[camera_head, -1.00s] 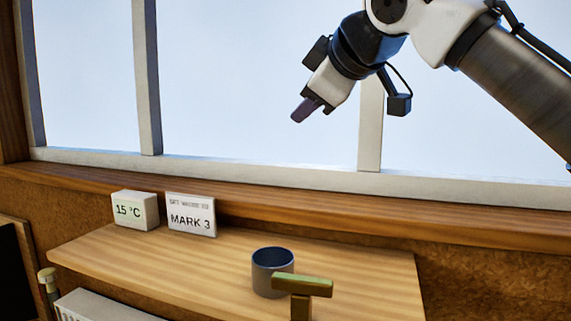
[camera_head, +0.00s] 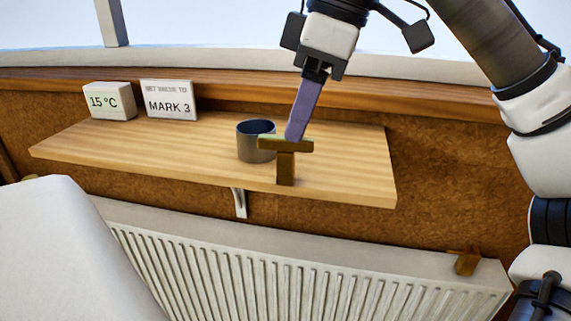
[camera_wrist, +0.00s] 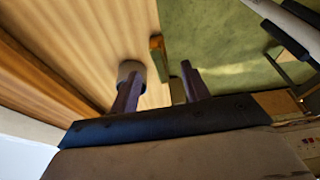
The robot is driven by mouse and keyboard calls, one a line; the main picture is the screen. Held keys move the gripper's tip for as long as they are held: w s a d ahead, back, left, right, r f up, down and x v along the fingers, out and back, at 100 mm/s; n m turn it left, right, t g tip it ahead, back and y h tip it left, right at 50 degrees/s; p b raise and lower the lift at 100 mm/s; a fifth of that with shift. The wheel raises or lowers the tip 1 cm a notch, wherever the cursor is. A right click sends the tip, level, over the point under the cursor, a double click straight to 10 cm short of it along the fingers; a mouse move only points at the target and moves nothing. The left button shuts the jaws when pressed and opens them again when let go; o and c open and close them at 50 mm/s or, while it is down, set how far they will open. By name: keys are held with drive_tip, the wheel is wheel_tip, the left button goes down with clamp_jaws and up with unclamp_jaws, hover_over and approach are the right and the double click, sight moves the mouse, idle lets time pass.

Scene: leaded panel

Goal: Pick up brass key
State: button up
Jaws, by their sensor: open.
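The brass key (camera_head: 285,146) is T-shaped and stands upright at the front of the wooden shelf, its crossbar on top. In the wrist view, the brass key (camera_wrist: 157,55) shows just beyond my fingers. My gripper (camera_head: 294,136) points down at the crossbar, its purple fingertips at or just behind it; whether they touch I cannot tell. In the wrist view, my gripper (camera_wrist: 160,82) has its two fingers apart, with nothing clearly held between them.
A dark grey cup (camera_head: 250,148) stands close to the left of the key. A 15 °C block (camera_head: 108,101) and a MARK 3 card (camera_head: 169,100) stand at the shelf's back left. Below the shelf (camera_head: 340,180) is a ribbed radiator (camera_head: 300,282) with a brass fitting (camera_head: 466,263).

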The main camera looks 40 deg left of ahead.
sight(282, 149)
drive_tip(key=shift+a+p+x, duration=0.2)
drive_tip(key=shift+p+x, duration=0.25)
drive_tip(key=shift+x, duration=3.1)
drive_tip(key=shift+s+r, duration=0.1)
clamp_jaws()
drive_tip(key=shift+r, duration=0.1)
